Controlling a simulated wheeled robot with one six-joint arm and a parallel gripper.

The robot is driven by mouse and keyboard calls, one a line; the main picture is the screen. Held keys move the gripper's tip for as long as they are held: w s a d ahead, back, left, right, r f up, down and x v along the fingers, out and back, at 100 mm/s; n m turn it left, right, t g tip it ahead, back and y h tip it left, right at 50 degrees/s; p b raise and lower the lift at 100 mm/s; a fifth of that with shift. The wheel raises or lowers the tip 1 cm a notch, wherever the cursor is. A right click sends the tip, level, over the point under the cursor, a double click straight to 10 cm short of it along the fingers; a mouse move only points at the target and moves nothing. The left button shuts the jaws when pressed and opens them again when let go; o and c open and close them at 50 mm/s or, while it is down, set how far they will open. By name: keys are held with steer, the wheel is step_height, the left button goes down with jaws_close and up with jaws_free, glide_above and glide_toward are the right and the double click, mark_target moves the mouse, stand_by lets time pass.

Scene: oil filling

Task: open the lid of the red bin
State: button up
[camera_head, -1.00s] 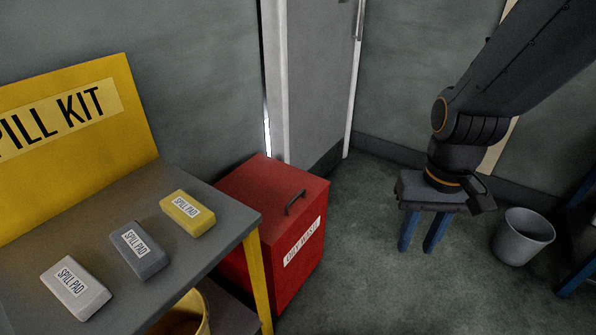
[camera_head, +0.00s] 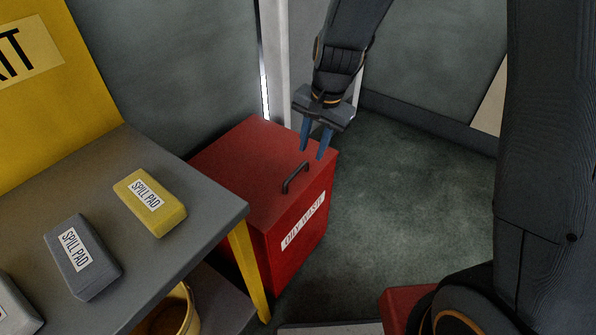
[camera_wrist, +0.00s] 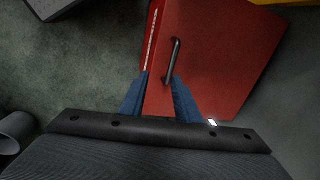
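The red bin (camera_head: 268,254) stands on the floor beside the table, with its lid (camera_head: 238,166) shut. A dark bar handle (camera_head: 295,177) sits on the lid near its front edge, above a white "OILY WASTE" label. My gripper (camera_head: 316,156) is above the lid's right part, its blue fingers pointing down, apart and empty. In the wrist view the handle (camera_wrist: 174,60) lies beyond the fingertips, roughly in line with the gap between them (camera_wrist: 159,82). The fingers appear apart from the handle.
A grey table (camera_head: 126,156) with yellow legs is left of the bin and bears a yellow spill pad (camera_head: 150,202) and a grey one (camera_head: 82,257). A yellow bucket (camera_head: 187,312) is below it. A wall is behind the bin.

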mark_target(297, 170)
steer(key=shift+m, duration=0.5)
steer(key=w+a+f, duration=0.1)
steer(key=f, duration=0.2)
steer(key=w+a+f+b, duration=0.1)
steer(key=f, duration=0.2)
steer(key=w+a+f, duration=0.1)
steer(key=f, duration=0.3)
steer(key=shift+a+b, duration=0.2)
steer(key=shift+b, duration=0.1)
jaws_close()
